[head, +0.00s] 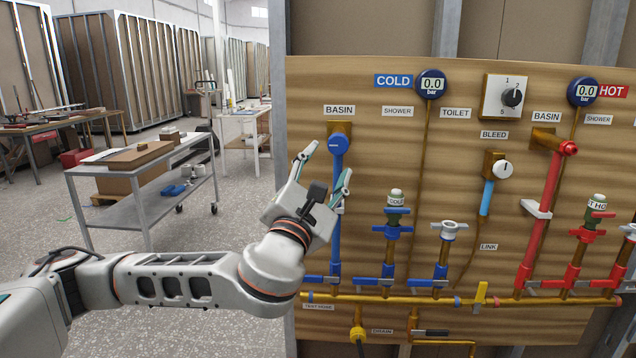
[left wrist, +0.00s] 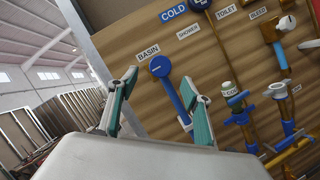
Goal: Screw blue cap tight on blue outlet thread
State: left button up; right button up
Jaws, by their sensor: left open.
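The blue cap (head: 338,144) is round with a pale line on its face. It is at the brass outlet under the left BASIN label, at the top of a blue pipe (head: 337,240). The thread is hidden behind it, and I cannot tell how tight the cap is. My left gripper (head: 328,161) is open, with its two green-padded fingers spread just below and in front of the cap. In the left wrist view, the cap (left wrist: 160,66) shows beyond and between the fingertips, with no visible contact. My right gripper is not in view.
The wooden panel (head: 470,215) carries blue valves (head: 393,232), red pipes (head: 542,205), a brass manifold (head: 450,299) and gauges (head: 431,84). A grey metal post (head: 276,100) stands along its left edge. A steel trolley (head: 145,180) stands at left with open floor around it.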

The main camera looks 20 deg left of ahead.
pick_arm(q)
jog(key=v, duration=0.6)
